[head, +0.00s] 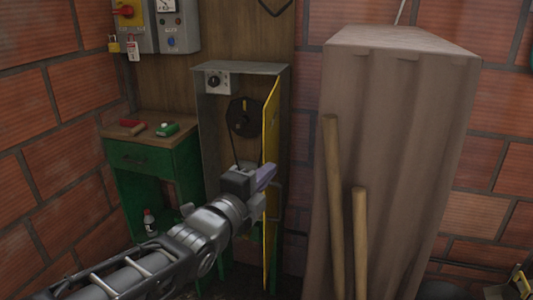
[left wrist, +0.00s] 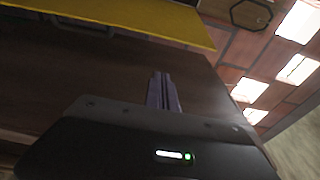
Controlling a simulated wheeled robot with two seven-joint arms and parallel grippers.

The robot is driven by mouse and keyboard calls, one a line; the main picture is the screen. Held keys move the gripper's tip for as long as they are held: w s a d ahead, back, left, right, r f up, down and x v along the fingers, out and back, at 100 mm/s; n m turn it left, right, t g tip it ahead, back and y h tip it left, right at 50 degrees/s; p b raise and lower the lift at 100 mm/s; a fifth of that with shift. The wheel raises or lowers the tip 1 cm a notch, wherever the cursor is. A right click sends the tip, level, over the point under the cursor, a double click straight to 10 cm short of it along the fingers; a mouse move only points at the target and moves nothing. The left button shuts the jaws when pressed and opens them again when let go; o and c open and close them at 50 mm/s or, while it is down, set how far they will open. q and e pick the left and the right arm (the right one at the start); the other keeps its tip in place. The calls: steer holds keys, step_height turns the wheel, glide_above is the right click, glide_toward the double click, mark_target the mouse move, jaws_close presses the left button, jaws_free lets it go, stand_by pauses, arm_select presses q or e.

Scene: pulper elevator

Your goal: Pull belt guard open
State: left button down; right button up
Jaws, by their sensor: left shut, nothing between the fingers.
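The belt guard (head: 270,125) is a yellow panel at the right side of a grey metal housing (head: 208,130). It stands swung out, seen nearly edge-on, and the housing front is open, with a dark pulley (head: 244,117) and belt showing inside. My left gripper (head: 266,176) is in front of the guard's lower half and covers part of it. In the left wrist view its purple fingers (left wrist: 161,92) are together with nothing between them, and a yellow panel (left wrist: 120,15) crosses the top. I cannot tell whether the fingers touch the guard. My right gripper is not in view.
A green cabinet (head: 150,160) with small red and green items on top stands left of the housing. A tall draped block (head: 400,150) with two wooden poles (head: 334,200) leaning on it stands to the right. Electrical boxes (head: 160,25) hang on the wall above.

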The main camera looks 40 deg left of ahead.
mark_target(266, 155)
arm_select(q)
steer(key=shift+w+a+p, duration=0.35)
steer(key=shift+w+a, duration=0.5)
steer(key=shift+w, duration=0.25)
steer(key=shift+w+a+p, duration=0.3)
steer(key=shift+w+a, duration=0.5)
steer(key=shift+w, duration=0.35)
steer(key=shift+w+a+p, duration=0.35)
steer(key=shift+w+a, duration=0.5)
steer(key=shift+w, duration=0.25)
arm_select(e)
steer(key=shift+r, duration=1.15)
